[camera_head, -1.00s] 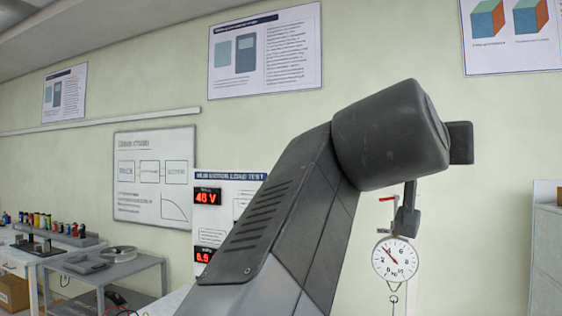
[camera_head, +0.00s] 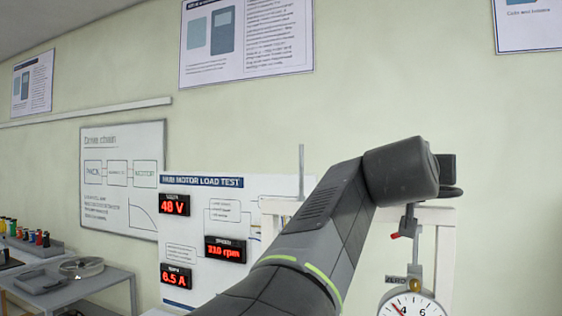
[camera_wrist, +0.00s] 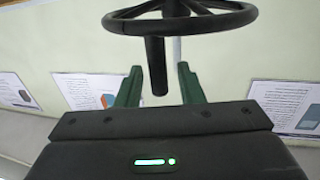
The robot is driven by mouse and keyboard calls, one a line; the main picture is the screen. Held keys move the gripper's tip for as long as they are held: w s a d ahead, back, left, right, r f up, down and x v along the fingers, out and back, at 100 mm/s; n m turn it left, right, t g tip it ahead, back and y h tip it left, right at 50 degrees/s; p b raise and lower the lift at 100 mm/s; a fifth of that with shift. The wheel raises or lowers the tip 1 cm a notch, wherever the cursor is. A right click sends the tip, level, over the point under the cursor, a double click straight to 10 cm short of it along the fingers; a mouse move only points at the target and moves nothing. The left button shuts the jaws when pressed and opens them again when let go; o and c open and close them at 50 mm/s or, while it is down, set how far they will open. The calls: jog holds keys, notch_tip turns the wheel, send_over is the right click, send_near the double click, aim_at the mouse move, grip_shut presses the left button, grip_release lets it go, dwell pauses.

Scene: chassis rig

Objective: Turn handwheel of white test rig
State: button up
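In the wrist view a black handwheel (camera_wrist: 180,17) with spokes spans the top, and its dark handle (camera_wrist: 156,66) hangs down from the rim. My gripper (camera_wrist: 158,84) is open, with its two green fingers apart on either side of the handle's lower end. A gap shows between the handle and each finger. In the head view the white test rig (camera_head: 445,262) stands behind my arm; part of its white frame shows at the right. I cannot make out the handwheel or my gripper's fingers there.
A round dial gauge (camera_head: 412,309) hangs low at the right, cut by the frame edge. A display board (camera_head: 200,235) with red readouts stands left of my arm. A grey side table (camera_head: 75,287) with parts is at the far left. Posters and a whiteboard (camera_head: 122,178) are on the wall.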

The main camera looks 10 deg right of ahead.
jog(key=shift+w+d, duration=0.2)
jog(key=shift+d, duration=0.1)
jog(key=shift+w, duration=0.1)
grip_shut()
jog(key=shift+a+f+b, duration=0.1)
jog(key=shift+f+b, duration=0.05)
jog(key=shift+b, duration=0.35)
jog(key=shift+a+b, duration=0.15)
jog(key=shift+b, duration=0.2)
jog(key=shift+w+a, duration=0.15)
jog(key=shift+r, duration=0.2)
